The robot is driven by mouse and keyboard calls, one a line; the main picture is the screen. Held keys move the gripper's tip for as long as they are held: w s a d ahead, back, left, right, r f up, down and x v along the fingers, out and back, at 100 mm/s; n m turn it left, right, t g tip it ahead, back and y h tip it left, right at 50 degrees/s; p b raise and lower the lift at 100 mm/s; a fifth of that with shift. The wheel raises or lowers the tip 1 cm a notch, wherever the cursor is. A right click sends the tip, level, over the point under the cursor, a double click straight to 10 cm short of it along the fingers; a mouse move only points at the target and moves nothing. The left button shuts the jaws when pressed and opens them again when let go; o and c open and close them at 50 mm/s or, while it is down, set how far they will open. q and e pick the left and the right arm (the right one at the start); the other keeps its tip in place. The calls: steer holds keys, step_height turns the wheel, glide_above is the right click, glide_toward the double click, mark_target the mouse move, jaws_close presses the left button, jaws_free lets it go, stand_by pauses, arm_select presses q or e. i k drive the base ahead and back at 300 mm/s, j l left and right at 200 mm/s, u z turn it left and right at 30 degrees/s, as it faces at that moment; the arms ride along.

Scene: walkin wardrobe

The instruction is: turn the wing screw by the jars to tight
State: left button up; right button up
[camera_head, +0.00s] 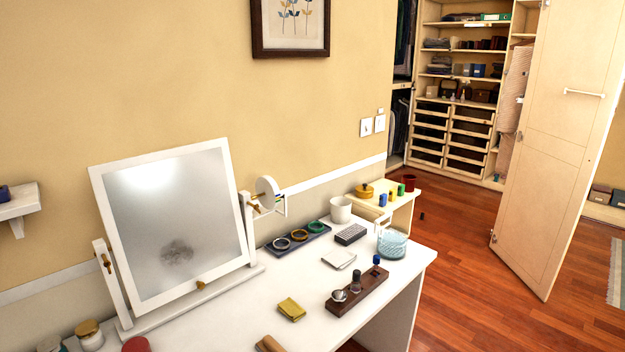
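A brass wing screw (107,263) sits on the left post of the white tilting mirror (175,225), above the jars. Its exact angle is too small to read. A second brass wing screw (253,207) is on the right post, and a brass knob (200,285) is on the lower frame. A jar with a gold lid (89,335), a red-lidded jar (135,345) and a greenish-lidded jar (50,344) stand at the lower left, partly cut off by the picture's edge. Neither of my grippers is in view.
The white table (245,310) also holds a yellow folded item (291,309), a dark wooden stand (358,292), a ring tray (298,239), a white cup (341,210) and a glass bowl (391,244). A wall shelf (18,204) juts out left. Floor is open at right.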

mark_target(107, 263)
steer(key=u, duration=1.4)
steer(key=i+j+u, duration=0.1)
steer(key=j, duration=0.2)
steer(key=i+j+u, duration=0.1)
steer(key=j, duration=0.2)
steer(key=i+j+u, duration=0.1)
steer(key=i+j, duration=0.1)
steer(key=j, duration=0.1)
